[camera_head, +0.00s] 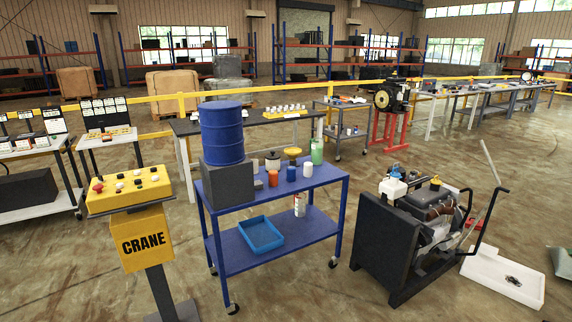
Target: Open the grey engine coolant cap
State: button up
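A small engine unit (432,203) sits in a dark box-like stand (383,243) at the right, on the floor. A white reservoir (392,189) is on the engine's upper left, with a small dark top that may be a cap. A yellow cap (435,182) stands on the engine's top. I cannot make out for certain which part is the grey coolant cap, or whether it is on or off. My gripper and arm are not in view.
A blue cart (275,190) with a blue barrel (222,133), bottles and a blue tray (261,235) stands left of the engine. A yellow crane console (128,190) is farther left. A white tray (530,283) lies right of the engine. Floor in front is clear.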

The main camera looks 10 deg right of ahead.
aim_at(393, 174)
jog(key=i+l+z, duration=0.3)
jog(key=i, duration=0.75)
jog(key=i+j+z, duration=0.25)
jog(key=i, duration=0.85)
jog(key=i+u, duration=0.2)
jog(key=i, duration=0.5)
jog(key=i+l+u, duration=0.25)
jog(key=i, duration=0.4)
